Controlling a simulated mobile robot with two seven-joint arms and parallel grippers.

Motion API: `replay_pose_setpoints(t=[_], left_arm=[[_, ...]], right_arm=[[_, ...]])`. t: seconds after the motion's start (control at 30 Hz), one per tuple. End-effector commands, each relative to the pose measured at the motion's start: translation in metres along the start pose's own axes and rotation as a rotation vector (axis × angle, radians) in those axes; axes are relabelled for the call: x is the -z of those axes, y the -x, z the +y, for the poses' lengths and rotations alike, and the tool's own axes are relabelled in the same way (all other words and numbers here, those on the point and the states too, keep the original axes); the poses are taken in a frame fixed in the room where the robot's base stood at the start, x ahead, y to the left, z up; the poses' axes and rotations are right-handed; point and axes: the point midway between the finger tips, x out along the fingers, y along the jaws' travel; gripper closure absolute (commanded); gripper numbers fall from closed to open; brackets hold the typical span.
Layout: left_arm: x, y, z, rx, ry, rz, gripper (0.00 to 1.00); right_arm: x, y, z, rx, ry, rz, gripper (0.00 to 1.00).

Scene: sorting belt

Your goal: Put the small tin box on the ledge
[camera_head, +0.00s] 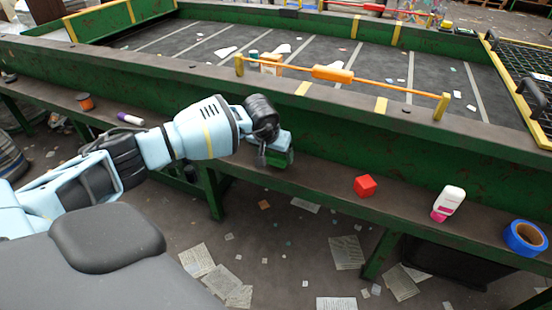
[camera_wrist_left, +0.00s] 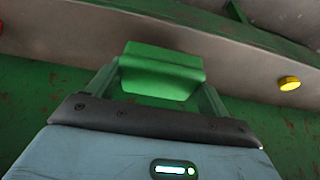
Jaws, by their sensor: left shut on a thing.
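The small tin box is green and block-shaped; it shows between the fingers in the left wrist view (camera_wrist_left: 163,68) and low at the gripper in the head view (camera_head: 277,157). My left gripper (camera_head: 275,147) is shut on it. The ledge (camera_head: 325,177) is the long brown shelf along the front of the green belt frame. In the head view the box appears over or near the ledge; I cannot tell whether it touches. My right gripper is not in view.
To the left are an orange spool (camera_head: 86,102) and a purple-white marker (camera_head: 130,119). An orange bar (camera_head: 333,74) spans the belt's near side.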

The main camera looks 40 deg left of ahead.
Motion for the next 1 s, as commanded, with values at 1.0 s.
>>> replay_pose_setpoints(t=[1.0], left_arm=[[0.002,-0.041,-0.001,0.0,0.001,-0.001,0.44]], right_arm=[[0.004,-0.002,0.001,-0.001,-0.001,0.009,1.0]])
